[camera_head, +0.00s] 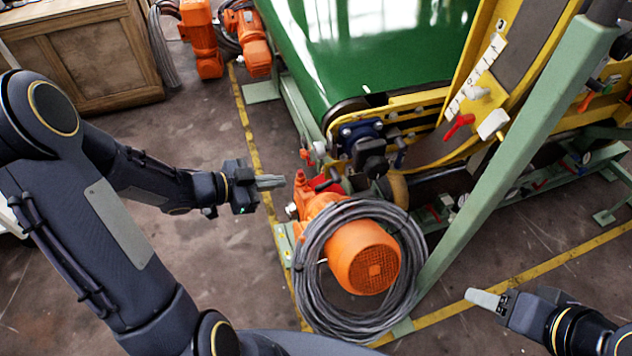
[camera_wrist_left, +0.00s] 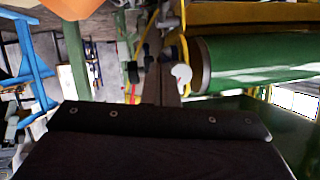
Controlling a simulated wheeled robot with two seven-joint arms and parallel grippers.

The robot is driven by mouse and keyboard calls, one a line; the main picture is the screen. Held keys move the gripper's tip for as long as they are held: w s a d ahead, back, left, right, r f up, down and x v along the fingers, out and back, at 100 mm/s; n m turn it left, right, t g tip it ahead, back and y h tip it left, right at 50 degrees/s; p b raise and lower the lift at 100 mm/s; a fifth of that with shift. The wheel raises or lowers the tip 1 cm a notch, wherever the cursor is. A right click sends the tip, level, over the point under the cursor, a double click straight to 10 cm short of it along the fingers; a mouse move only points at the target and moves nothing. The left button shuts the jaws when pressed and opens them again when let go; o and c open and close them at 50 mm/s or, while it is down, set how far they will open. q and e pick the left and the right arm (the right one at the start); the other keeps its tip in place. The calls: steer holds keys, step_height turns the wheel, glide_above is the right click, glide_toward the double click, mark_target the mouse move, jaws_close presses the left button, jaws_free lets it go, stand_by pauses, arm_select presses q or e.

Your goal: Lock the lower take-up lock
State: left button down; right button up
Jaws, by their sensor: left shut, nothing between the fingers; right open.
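Several small red levers show on the machine. One red handle (camera_head: 459,125) sits on the yellow side frame. Another small red lever (camera_head: 307,156) sits at the near corner of the green conveyor. I cannot tell which is the lower take-up lock. My left gripper (camera_head: 272,182) is shut and empty, apart from the machine, just left of an orange motor. Its fingers also show in the left wrist view (camera_wrist_left: 162,92), pointing toward the frame beside the green roller. My right gripper (camera_head: 482,298) is open and empty over the floor at the lower right.
The orange motor (camera_head: 363,257) has a grey cable coil (camera_head: 312,285) around it, close to my left gripper. A slanted green post (camera_head: 515,150) stands between the right gripper and the conveyor (camera_head: 370,45). A wooden cabinet (camera_head: 85,55) is at the upper left.

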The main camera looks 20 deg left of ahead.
arm_select(q)
steer(key=shift+w+d, duration=0.1)
steer(key=b, duration=0.4)
glide_toward(329, 182)
steer(key=w+d+r, duration=0.1)
steer(key=w+d, duration=0.1)
steer(key=d, duration=0.2)
steer(key=shift+w+f, duration=0.3)
steer(key=shift+f, duration=0.25)
steer(key=shift+w+f, duration=0.3)
steer(key=shift+f, duration=0.25)
steer(key=shift+w+f+b, duration=0.25)
steer(key=shift+f+b, duration=0.15)
